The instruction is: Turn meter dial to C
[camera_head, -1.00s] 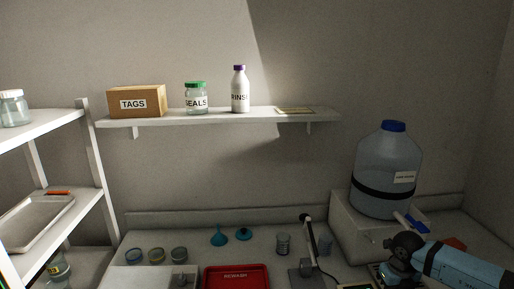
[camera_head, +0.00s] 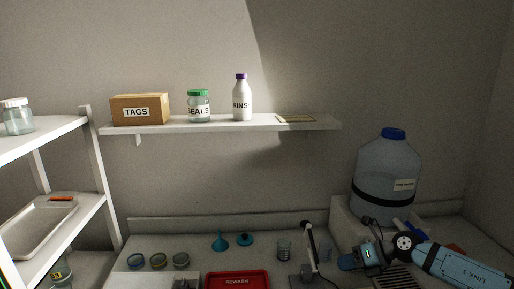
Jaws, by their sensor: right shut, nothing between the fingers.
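I cannot make out the meter or its dial in the head view. My right gripper (camera_head: 348,263) is at the end of my blue arm, low over the right part of the bench beside that stand. It is small and dark here; it is shut and holds nothing. The bench area below it is partly hidden by the arm and cut off by the lower edge. My left gripper is out of view.
A large water jug (camera_head: 386,180) with a blue cap stands behind my right arm. A wall shelf (camera_head: 220,124) hangs above.

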